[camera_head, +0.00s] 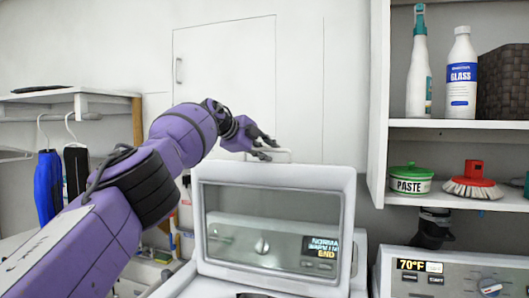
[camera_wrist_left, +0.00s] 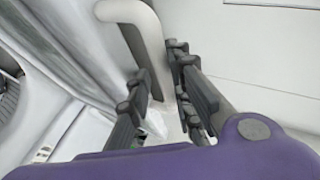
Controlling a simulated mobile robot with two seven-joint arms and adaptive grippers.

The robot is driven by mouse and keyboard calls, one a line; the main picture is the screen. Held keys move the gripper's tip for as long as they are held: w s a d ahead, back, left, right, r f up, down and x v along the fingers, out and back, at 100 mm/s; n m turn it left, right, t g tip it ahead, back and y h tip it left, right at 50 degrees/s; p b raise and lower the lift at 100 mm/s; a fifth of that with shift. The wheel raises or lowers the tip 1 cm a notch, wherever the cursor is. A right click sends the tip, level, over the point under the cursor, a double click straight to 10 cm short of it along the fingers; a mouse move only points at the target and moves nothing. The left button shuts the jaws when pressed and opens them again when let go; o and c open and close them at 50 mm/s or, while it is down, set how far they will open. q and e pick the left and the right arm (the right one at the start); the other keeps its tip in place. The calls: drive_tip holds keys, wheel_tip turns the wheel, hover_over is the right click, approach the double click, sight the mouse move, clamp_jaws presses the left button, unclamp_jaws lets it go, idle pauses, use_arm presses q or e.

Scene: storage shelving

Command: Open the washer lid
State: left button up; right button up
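The washer lid (camera_head: 276,175) stands raised and nearly upright in the head view, a white frame around a clear window. Through the window show the washer's dial (camera_head: 262,246) and a display reading END. My left gripper (camera_head: 264,147) is at the lid's top edge, beside a small white handle-like piece (camera_head: 280,156). In the left wrist view a white bar (camera_wrist_left: 150,35) runs between the two dark fingers of the left gripper (camera_wrist_left: 162,75). The fingers are apart on either side of it; firm contact cannot be made out. My right gripper is not in view.
Another machine (camera_head: 450,281) stands below. Hangers with a blue item (camera_head: 48,185) hang at left.

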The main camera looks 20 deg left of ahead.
use_arm(q)
drive_tip(key=shift+s+a+r, duration=0.5)
drive_tip(key=shift+r, duration=0.05)
drive_tip(key=shift+s+a+r, duration=0.2)
drive_tip(key=shift+s+a, duration=0.05)
drive_tip(key=shift+s, duration=0.45)
drive_tip(key=v, duration=0.8)
drive_tip(key=shift+s+r, duration=0.15)
drive_tip(key=shift+s, duration=0.25)
